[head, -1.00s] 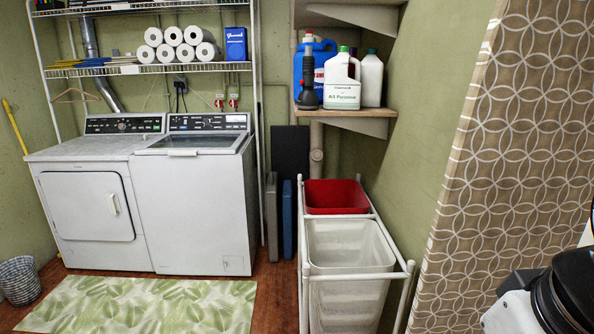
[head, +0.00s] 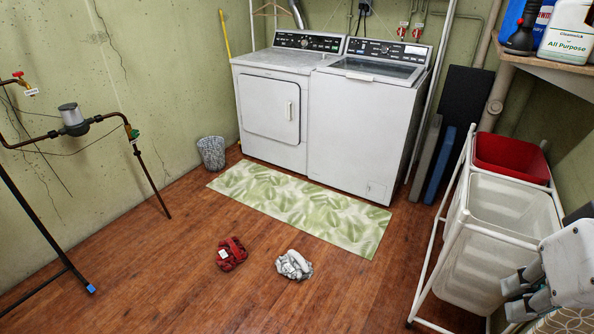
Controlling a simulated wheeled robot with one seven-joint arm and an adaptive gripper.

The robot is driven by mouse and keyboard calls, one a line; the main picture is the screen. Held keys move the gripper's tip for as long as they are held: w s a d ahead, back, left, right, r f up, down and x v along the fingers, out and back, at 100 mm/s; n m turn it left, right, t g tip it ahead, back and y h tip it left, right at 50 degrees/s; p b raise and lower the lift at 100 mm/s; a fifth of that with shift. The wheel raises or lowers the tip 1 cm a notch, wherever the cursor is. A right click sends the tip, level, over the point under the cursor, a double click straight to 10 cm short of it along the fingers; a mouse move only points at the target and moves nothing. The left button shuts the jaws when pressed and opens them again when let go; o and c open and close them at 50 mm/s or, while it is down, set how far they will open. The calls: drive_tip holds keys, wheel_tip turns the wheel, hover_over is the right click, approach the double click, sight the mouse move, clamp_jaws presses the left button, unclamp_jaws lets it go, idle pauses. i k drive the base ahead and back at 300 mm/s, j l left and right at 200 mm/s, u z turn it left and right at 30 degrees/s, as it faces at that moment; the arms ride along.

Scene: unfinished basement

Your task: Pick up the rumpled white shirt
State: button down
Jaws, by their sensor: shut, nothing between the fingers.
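The rumpled white shirt (head: 294,265) lies in a small heap on the wooden floor in the head view, just in front of the green leaf-patterned mat. It shows some grey patches. My gripper (head: 516,292) is at the right edge of the head view, partly cut off by the frame. It is shut and empty, well to the right of the shirt and apart from it, in front of the laundry sorter.
A crumpled red cloth (head: 231,253) lies left of the shirt. The mat (head: 300,207) runs before the dryer (head: 270,107) and washer (head: 362,130). Pipes occupy the left; the front floor is clear.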

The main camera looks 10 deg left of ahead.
sight(292, 265)
drive_tip(key=u, duration=0.6)
drive_tip(key=i+z, duration=0.15)
drive_tip(key=i, duration=0.3)
drive_tip(key=i+j+z, duration=0.15)
drive_tip(key=i, duration=0.3)
drive_tip(key=i+j+z, duration=0.15)
drive_tip(key=i, duration=0.25)
drive_tip(key=i+j+z, duration=0.15)
drive_tip(key=i, duration=0.3)
